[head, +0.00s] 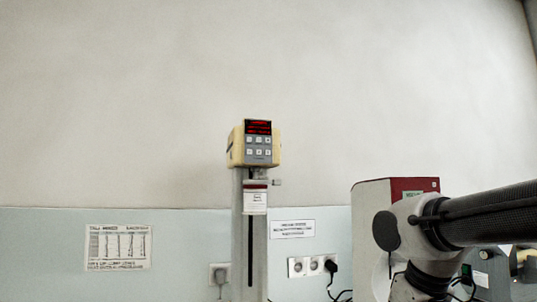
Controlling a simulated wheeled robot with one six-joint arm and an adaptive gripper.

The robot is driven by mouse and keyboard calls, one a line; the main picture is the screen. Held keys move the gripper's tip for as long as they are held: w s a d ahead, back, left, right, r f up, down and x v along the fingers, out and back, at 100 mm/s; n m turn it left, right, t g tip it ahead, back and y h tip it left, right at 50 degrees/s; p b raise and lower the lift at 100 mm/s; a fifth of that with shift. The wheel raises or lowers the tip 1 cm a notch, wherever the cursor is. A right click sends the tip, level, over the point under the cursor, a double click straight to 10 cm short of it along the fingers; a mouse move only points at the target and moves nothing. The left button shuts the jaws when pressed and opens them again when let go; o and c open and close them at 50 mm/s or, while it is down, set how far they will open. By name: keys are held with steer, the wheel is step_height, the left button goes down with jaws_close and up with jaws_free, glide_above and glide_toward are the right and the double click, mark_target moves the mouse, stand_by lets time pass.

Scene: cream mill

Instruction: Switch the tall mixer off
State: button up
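The tall mixer (235,150) stands near the middle of the head view, in front of the wall. Its cream head has a grey front panel (258,142) with a lit red display (258,127) and two rows of small pale buttons (258,146) under it. The head sits on a pale upright column (240,230) with a dark vertical slot and a white label. The lower end of the column is cut off by the frame. The display text is too small to read. My arm crosses the lower right, apart from the mixer; my gripper is not in view.
A red and cream machine (370,225) stands right of the mixer, partly hidden behind my arm. Wall sockets (312,266) with a black plug and cable lie between them. Other equipment (495,270) shows at far right. The space left of the mixer looks clear.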

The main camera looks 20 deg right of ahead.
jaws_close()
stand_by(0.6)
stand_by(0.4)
